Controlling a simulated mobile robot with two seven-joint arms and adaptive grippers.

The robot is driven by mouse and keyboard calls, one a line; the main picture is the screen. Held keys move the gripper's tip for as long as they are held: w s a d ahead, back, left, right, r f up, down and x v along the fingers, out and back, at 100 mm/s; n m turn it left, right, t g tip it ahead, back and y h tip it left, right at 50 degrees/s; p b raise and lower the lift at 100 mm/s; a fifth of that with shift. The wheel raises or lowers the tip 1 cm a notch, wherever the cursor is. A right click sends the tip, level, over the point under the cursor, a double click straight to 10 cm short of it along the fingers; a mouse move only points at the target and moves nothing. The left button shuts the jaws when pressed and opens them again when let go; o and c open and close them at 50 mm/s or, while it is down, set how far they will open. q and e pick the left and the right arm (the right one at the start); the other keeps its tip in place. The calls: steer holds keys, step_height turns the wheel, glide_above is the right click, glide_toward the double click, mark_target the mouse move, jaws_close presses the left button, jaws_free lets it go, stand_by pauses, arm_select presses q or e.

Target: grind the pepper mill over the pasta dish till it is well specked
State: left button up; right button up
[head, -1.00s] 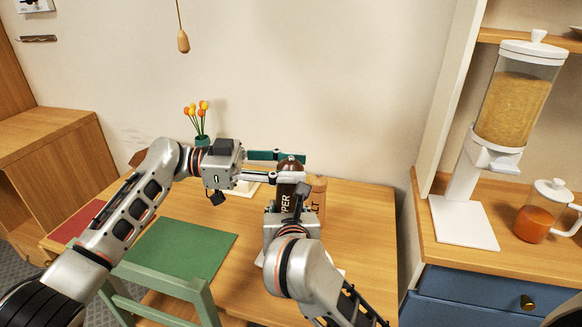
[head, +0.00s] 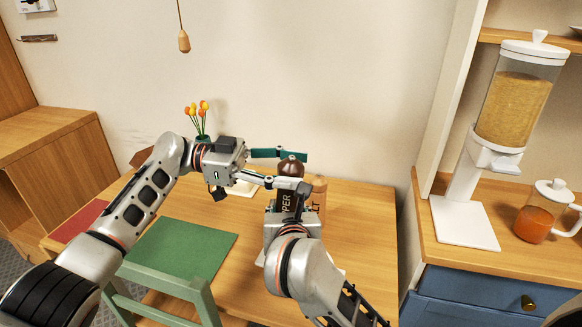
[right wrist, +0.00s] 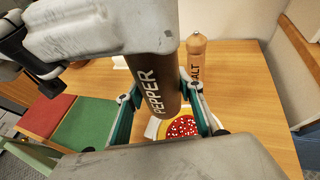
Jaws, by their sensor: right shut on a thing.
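The dark brown pepper mill (head: 291,168) stands upright in my right gripper (head: 288,208), with its round top showing. In the right wrist view the mill (right wrist: 152,88) bears the word PEPPER, and the right gripper's fingers close on its sides. My left gripper (head: 303,171) is open, its fingers apart on either side of the mill's top. The pasta dish (right wrist: 184,127) shows below the mill in the right wrist view, red with pale specks inside a yellow ring. The mill and gripper hide part of it; I cannot tell any pepper specks.
A light wooden salt mill (right wrist: 205,58) stands on the table (head: 355,225) behind the dish. A flower vase (head: 202,141) is at the back left. A green chair (head: 170,285) stands at the front. A cereal dispenser (head: 515,105) and teapot (head: 540,215) are on the right counter.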

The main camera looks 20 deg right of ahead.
arm_select(q)
steer(key=v, duration=1.2)
stand_by(0.3)
